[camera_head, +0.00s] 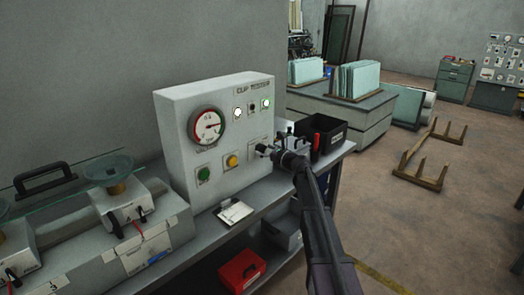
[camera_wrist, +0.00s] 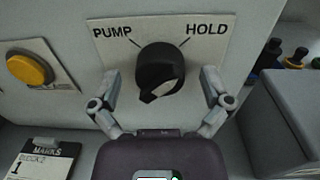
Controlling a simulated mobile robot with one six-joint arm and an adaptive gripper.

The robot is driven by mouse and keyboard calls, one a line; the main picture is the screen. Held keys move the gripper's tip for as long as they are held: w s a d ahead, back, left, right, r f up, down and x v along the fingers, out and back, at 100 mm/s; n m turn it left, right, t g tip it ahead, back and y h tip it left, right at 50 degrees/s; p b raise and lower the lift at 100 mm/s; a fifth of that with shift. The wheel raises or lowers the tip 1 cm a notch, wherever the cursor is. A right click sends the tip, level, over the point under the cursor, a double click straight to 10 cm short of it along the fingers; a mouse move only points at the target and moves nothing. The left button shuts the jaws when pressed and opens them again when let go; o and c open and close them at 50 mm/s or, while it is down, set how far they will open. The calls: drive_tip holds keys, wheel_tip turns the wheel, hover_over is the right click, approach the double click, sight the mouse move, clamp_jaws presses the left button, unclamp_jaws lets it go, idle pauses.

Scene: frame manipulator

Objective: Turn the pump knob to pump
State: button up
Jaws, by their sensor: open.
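The black pump knob (camera_wrist: 160,72) sits on a pale plate on the white control box, between the printed words PUMP on the left and HOLD on the right. A light patch shows on its lower face; I cannot tell for certain which word it points to. My gripper (camera_wrist: 161,80) is open in the wrist view, with one finger on each side of the knob and visible gaps between. In the head view my gripper (camera_head: 268,151) is at the lower right of the control box (camera_head: 222,110), and the knob is not clearly visible there.
A yellow button (camera_wrist: 28,69) is left of the knob, and a clipboard (camera_wrist: 43,158) lies below it. The head view shows a green button (camera_head: 203,174), a gauge (camera_head: 207,126) and a black bin (camera_head: 320,132) close on the right.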

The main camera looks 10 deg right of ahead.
drive_tip(key=shift+w+a, duration=0.2)
drive_tip(key=c, duration=1.2)
drive_tip(key=shift+a, duration=0.1)
